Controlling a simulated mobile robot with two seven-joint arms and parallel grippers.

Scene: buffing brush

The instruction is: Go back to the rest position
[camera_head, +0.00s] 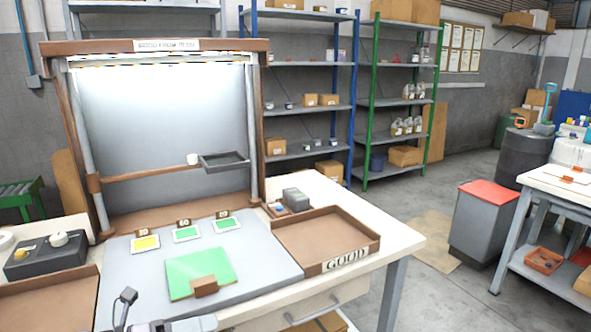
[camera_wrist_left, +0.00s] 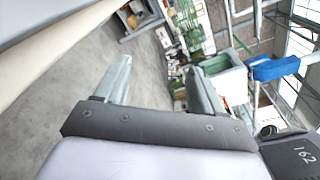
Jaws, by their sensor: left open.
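My left gripper (camera_head: 140,314) shows at the bottom edge of the head view, low at the front of the workbench and partly cut off by the frame. In the left wrist view its two grey fingers (camera_wrist_left: 160,86) stand well apart, and nothing is between them. That view is turned on its side and looks out over the floor and the room. My right gripper is in neither view. On the workbench, a green board (camera_head: 193,268) lies on the grey mat (camera_head: 262,262), with a small brown block (camera_head: 205,287) at its front edge.
A brown tray marked GOOD (camera_head: 372,243) is at the bench's right, another brown tray (camera_head: 45,305) at its left. A dark box with a white knob (camera_head: 40,262) stands at the left.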

